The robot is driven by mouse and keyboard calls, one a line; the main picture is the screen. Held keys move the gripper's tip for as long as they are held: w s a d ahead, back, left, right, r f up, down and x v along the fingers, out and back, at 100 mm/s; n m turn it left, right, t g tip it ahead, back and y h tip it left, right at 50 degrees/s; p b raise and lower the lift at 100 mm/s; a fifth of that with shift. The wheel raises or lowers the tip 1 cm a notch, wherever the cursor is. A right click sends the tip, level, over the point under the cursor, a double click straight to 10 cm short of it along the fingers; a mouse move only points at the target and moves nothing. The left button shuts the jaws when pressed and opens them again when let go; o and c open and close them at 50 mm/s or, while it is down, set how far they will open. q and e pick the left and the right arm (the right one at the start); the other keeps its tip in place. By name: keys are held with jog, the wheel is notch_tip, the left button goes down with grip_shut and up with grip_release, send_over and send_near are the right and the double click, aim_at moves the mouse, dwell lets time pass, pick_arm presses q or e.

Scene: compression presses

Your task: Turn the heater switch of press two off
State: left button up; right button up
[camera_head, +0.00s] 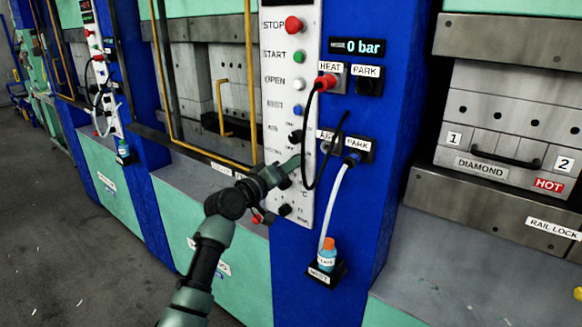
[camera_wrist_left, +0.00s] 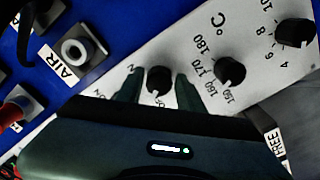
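The white control panel (camera_head: 300,100) stands upright on a blue post in the head view. A black switch knob (camera_wrist_left: 158,80) with small ON and OFF lettering shows in the left wrist view. My left gripper (camera_wrist_left: 158,88) is open, with one finger on each side of this knob and visible gaps between. In the head view, my left gripper (camera_head: 291,164) reaches the lower part of the panel, hiding part of it. I cannot tell surely which way the knob points. My right gripper is not in view.
Beside the switch are a temperature knob (camera_wrist_left: 230,72) and another dial (camera_wrist_left: 296,32). Right of the panel are the red HEAT plug (camera_head: 326,83), a looping black cable, and a white hose (camera_head: 332,205). A press with a DIAMOND mold (camera_head: 482,168) stands at right.

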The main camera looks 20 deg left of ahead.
pick_arm(q)
jog(key=shift+o, duration=0.6)
jog(key=b+v, duration=0.1)
jog(key=v, duration=0.6)
jog(key=shift+s+a, duration=0.2)
jog(key=shift+s, duration=0.15)
jog(key=s+a+f+g+y, duration=0.1)
jog(key=s+f+g+y, duration=0.15)
jog(key=f, duration=1.75)
jog(key=s+f+g+y, duration=0.2)
jog(key=s+f+g, duration=0.2)
jog(key=f, duration=1.6)
jog(key=s+f+m+g, duration=0.2)
jog(key=s+f+g, duration=0.2)
jog(key=s+f, duration=1.45)
jog(key=s+d+f+m+g, duration=0.1)
jog(key=s+f, duration=0.4)
jog(key=s, duration=0.7)
jog(key=s+f+m+g+y, duration=0.1)
jog(key=s+f, duration=0.5)
jog(key=s, duration=0.7)
jog(key=s+d+f+m+g, duration=0.1)
jog(key=s+f+m+g, duration=0.2)
jog(key=s, duration=0.9)
notch_tip(320, 180, down, 4)
jog(key=shift+s+d+r+m+y, duration=0.15)
jog(key=shift+d+r+m+y, duration=0.1)
jog(key=shift+d+m+y, duration=0.15)
